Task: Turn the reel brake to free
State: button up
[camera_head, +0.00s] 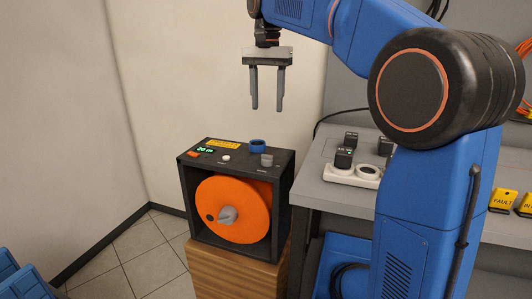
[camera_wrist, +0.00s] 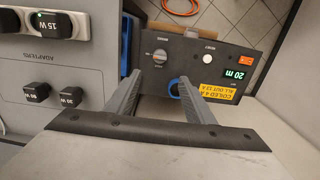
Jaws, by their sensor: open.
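The cable reel is a dark box (camera_head: 186,205) with an orange drum (camera_head: 240,222) and a grey hub knob (camera_head: 227,215). On its top panel, a small grey round knob (camera_head: 267,159) stands near the right end; it also shows in the wrist view (camera_wrist: 160,57). It appears to be the brake, but its lettering and setting are too small to read surely. My gripper (camera_head: 267,109) points down above the panel, open and empty, well clear of the knob. In the wrist view the knob appears just beyond and between the fingertips (camera_wrist: 159,79).
The panel also has a blue socket ring (camera_head: 257,146), a white button (camera_head: 226,157), a green "20 m" display (camera_wrist: 233,74) and a yellow label (camera_wrist: 219,91). The reel stands on a wooden block (camera_head: 235,270). A grey bench (camera_head: 325,195) with a white power strip (camera_head: 352,175) and adapters is close right.

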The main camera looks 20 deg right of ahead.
aim_at(267, 160)
notch_tip(267, 160, down, 17)
jog(key=shift+f, duration=0.1)
dwell(0.5)
jog(key=c, duration=1.1)
jog(key=shift+o, duration=0.2)
